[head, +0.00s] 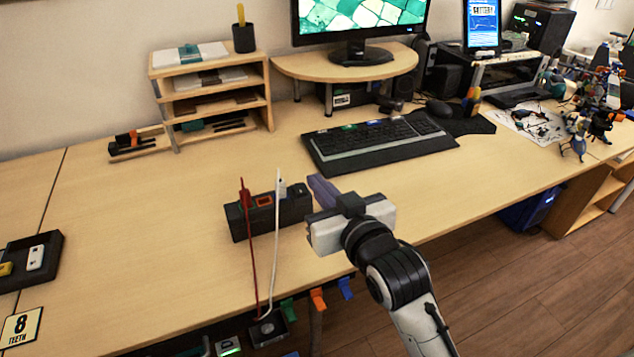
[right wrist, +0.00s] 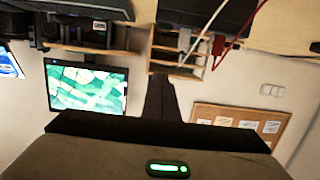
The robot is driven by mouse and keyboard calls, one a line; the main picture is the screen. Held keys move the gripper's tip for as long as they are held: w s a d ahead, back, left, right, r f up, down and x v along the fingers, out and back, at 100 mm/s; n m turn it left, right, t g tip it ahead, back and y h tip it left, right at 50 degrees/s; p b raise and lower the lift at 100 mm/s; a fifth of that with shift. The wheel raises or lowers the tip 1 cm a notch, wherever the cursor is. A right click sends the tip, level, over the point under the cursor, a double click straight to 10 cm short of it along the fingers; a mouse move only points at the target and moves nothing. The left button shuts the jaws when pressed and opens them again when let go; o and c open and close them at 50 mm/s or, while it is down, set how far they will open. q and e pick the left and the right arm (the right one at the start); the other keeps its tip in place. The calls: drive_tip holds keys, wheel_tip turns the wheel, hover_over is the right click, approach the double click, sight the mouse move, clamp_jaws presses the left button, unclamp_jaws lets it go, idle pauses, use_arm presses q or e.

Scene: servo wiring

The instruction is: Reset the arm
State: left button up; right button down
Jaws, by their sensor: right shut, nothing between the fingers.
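My right gripper (head: 322,190) is shut and empty, raised over the table's front part, just right of a black box (head: 238,222). Its narrow fingers also show as a dark shape in the right wrist view (right wrist: 160,98). A red wire (head: 250,245) and a white wire (head: 276,245) run from the box down past the table's front edge. Their red plug (head: 245,197) and white plug (head: 282,188) are at the box; how deep they sit I cannot tell. The box also shows in the right wrist view (right wrist: 205,12), which looks upside down. My left gripper is out of view.
A keyboard (head: 375,145) and a monitor (head: 360,15) on a wooden riser (head: 300,68) stand behind my gripper. A shelf of trays (head: 160,90) stands back left. A black tray (head: 50,262) lies far left. The table between tray and box is clear.

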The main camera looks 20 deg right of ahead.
drive_tip(key=s+d+f+n+g, duration=0.15)
drive_tip(key=s+f+g, duration=0.45)
drive_tip(key=s+f, duration=0.6)
drive_tip(key=s+d+f+g, duration=0.2)
drive_tip(key=s+f+g, duration=0.5)
drive_tip(key=s, duration=0.9)
drive_tip(key=w+a+f+t+y, duration=0.1)
drive_tip(key=w+a+f+t, duration=0.1)
drive_tip(key=f, duration=0.4)
drive_tip(key=w+a+f+t+y, duration=0.1)
drive_tip(key=w+a+f+t, duration=0.1)
drive_tip(key=f, duration=0.4)
drive_tip(key=a+t, duration=0.1)
drive_tip(key=a, duration=0.1)
drive_tip(key=shift+a+t, duration=0.3)
drive_tip(key=c, duration=2.5)
unclamp_jaws()
drive_tip(key=shift+w, duration=0.15)
